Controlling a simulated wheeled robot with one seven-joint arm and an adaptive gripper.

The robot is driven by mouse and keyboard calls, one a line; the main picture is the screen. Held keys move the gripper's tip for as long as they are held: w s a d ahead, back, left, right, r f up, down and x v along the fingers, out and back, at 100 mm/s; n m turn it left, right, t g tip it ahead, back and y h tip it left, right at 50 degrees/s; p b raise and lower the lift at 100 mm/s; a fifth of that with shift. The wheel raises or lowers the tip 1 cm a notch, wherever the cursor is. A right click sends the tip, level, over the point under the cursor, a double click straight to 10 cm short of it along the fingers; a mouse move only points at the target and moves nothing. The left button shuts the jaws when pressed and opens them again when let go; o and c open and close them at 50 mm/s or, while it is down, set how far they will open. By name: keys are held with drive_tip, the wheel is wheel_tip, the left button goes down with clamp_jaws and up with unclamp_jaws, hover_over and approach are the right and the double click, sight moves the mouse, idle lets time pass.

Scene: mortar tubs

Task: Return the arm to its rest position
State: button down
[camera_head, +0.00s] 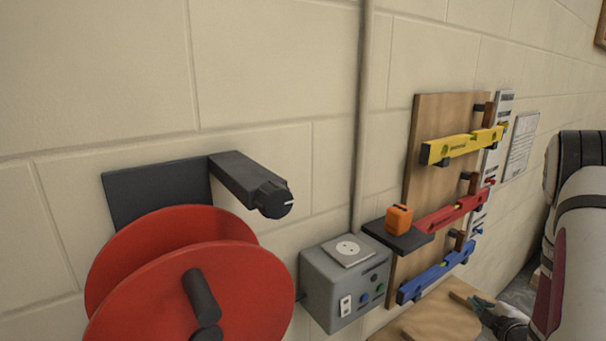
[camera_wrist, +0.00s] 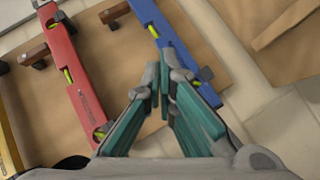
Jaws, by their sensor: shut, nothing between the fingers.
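My gripper (camera_head: 478,302) shows at the lower right of the head view, below the blue spirit level (camera_head: 437,274). My arm comes in from the right edge of that view. In the wrist view the two teal-padded fingers of my gripper (camera_wrist: 160,78) come together at their tips, with nothing between them. The blue level (camera_wrist: 176,50) shows just beyond the fingertips there, and the red level (camera_wrist: 76,75) is to their left. I cannot tell how close the fingertips are to the blue level.
A wooden board (camera_head: 433,115) on the wall bears a yellow level (camera_head: 463,146) and a red level. An orange block (camera_head: 399,218) sits on a dark shelf. A grey switch box (camera_head: 325,298) and a red reel (camera_head: 200,290) stand left. A wooden surface (camera_head: 432,324) lies near my gripper.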

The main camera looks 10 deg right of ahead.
drive_tip(key=w+a+r+m+g, duration=0.1)
drive_tip(key=a+r+m+g, duration=0.15)
drive_tip(key=a+r, duration=0.6)
drive_tip(key=w+a+r+m+g, duration=0.1)
drive_tip(key=w+a+r+m, duration=0.15)
drive_tip(key=a+r, duration=0.6)
drive_tip(key=s+a+r+m+g+y, duration=0.2)
drive_tip(key=s+a+r, duration=0.3)
drive_tip(key=s+a, duration=0.4)
drive_tip(key=s+a+r+m+g+y, duration=0.2)
drive_tip(key=s+a+r, duration=0.4)
drive_tip(key=s+a, duration=0.4)
drive_tip(key=s, duration=0.4)
drive_tip(key=shift+m, duration=0.4)
drive_tip(key=shift+s, duration=0.1)
